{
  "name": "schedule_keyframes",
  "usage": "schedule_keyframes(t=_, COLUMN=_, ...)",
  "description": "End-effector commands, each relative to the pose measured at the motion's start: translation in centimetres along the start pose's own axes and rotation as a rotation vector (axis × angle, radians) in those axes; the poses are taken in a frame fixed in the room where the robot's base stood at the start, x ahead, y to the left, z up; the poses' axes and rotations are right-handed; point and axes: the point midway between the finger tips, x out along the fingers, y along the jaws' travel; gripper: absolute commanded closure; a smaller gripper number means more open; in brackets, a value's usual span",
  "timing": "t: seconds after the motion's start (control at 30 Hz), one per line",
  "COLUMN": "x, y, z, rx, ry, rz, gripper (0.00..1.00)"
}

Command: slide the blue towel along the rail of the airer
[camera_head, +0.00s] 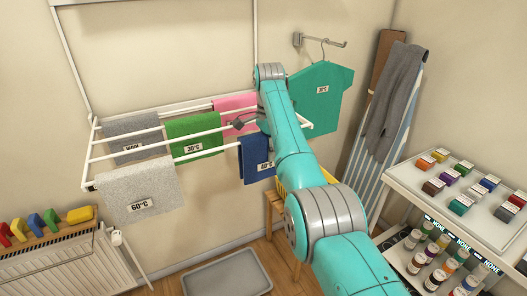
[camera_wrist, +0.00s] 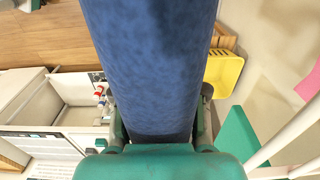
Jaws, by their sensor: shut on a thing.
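The blue towel (camera_head: 255,160) hangs over the front rail of the white airer (camera_head: 87,160), near its right part, with a 40°C label on it. It fills the middle of the wrist view (camera_wrist: 150,60). My gripper (camera_wrist: 160,125) is shut on the blue towel, with one finger on each side of it. In the head view my arm hides the gripper's fingers and the towel's right edge.
On the airer are a speckled grey 60°C towel (camera_head: 138,190) at front left, a green towel (camera_head: 192,135), a darker grey towel (camera_head: 132,135) and a pink towel (camera_head: 233,103). A teal shirt (camera_head: 322,100) hangs at right. A yellow bin (camera_wrist: 225,75) stands below.

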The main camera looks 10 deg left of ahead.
Motion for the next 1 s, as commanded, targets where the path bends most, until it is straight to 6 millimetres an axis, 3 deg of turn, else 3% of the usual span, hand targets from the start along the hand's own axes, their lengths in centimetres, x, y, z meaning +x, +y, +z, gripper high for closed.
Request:
schedule_keyframes(t=0.6, x=0.1, y=0.1, z=-3.2, rx=0.001, ry=0.000, rz=0.002, gripper=0.96)
schedule_keyframes(t=0.97, x=0.1, y=0.1, z=-3.6, rx=0.000, ry=0.000, rz=0.001, gripper=0.96)
schedule_keyframes(t=1.0, x=0.1, y=0.1, z=-3.6, rx=0.000, ry=0.000, rz=0.001, gripper=0.55)
